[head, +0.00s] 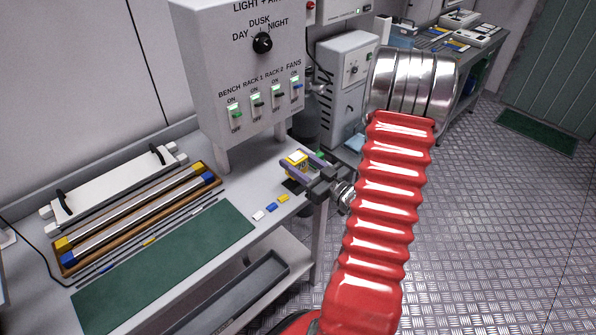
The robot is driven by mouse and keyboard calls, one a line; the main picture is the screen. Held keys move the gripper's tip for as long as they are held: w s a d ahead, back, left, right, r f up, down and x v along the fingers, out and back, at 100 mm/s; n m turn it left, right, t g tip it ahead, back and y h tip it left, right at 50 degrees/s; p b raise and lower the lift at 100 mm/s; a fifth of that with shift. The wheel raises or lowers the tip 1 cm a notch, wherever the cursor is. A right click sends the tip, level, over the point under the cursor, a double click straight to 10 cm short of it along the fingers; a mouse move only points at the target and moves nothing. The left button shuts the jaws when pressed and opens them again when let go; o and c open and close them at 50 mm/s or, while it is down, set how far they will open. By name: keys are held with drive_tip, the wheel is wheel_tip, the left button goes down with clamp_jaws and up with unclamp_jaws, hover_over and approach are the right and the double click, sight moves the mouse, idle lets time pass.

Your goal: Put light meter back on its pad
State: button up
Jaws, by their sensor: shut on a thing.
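My gripper (297,162) is over the right end of the grey bench, its two purple-grey fingers shut on a small yellow box with a pale top face, which looks like the light meter (296,158). The fingers and the wrist hide part of it. I cannot tell whether its underside touches the bench. A small dark patch (291,187) shows on the bench just below the near finger; I cannot tell whether it is the pad or a shadow.
Small white, blue and yellow pieces (271,207) lie left of my gripper. A green mat (165,262) and a wooden tray of tubes (140,222) lie farther left. The switch cabinet (240,70) stands behind on legs. A grey lower shelf (240,290) sits below.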

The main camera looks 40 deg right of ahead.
drive_tip(key=shift+f, duration=2.05)
drive_tip(key=shift+f, duration=0.1)
drive_tip(key=o, duration=1.3)
drive_tip(key=shift+c, duration=0.2)
drive_tip(key=shift+s, duration=0.45)
drive_tip(key=s, duration=1.1)
drive_tip(key=shift+d, duration=0.15)
